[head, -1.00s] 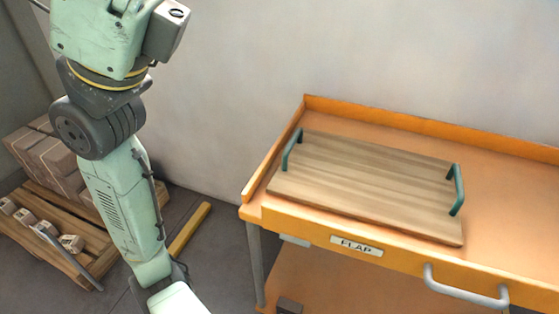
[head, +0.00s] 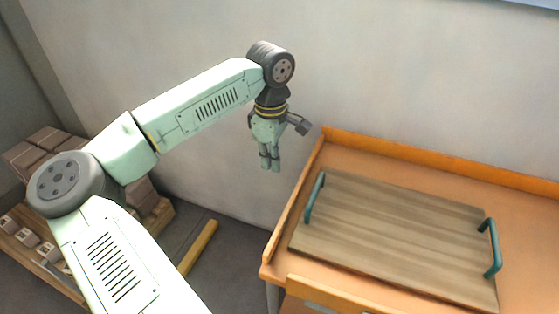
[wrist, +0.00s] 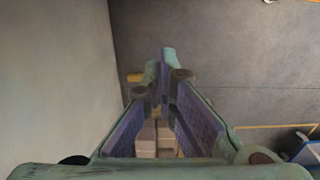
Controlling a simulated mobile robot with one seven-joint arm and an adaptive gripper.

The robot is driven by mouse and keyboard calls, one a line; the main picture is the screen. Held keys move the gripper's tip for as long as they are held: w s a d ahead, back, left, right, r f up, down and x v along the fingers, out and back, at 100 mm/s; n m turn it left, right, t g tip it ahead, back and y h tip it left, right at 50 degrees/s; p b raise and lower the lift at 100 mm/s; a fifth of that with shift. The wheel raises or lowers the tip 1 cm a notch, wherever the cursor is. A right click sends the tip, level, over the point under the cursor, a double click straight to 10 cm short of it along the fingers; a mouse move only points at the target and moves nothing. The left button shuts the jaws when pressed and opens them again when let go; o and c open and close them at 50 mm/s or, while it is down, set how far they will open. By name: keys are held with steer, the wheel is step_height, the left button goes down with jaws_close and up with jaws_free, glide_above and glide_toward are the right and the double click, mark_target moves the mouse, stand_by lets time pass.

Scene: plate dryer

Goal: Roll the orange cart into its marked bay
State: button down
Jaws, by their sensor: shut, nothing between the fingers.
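An orange unit (head: 533,215) with a raised back edge fills the right of the head view. It may be the cart, but its wheels are out of view. A wooden board (head: 400,235) with two green handles lies on its top. An orange front panel (head: 300,287) shows at the bottom edge, partly cut off. My gripper (head: 270,168) is shut and empty, pointing down in front of the wall, left of the unit and apart from it. Its fingers also fill the middle of the wrist view (wrist: 167,75). No marked bay can be made out for certain.
A yellow bar (head: 198,247) lies on the grey floor left of the unit. A wooden pallet (head: 35,262) with boxes stands at the far left, partly behind my arm. A plain wall closes off the back. The wrist view shows a thin yellow line (wrist: 262,127) and a blue object (wrist: 298,145).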

steer(key=s+d+f+p, duration=0.1)
steer(key=d+f+p, duration=0.2)
steer(key=f, duration=0.4)
steer(key=shift+s+d+f, duration=0.25)
steer(key=shift+d+f, duration=0.1)
steer(key=shift+d, duration=0.05)
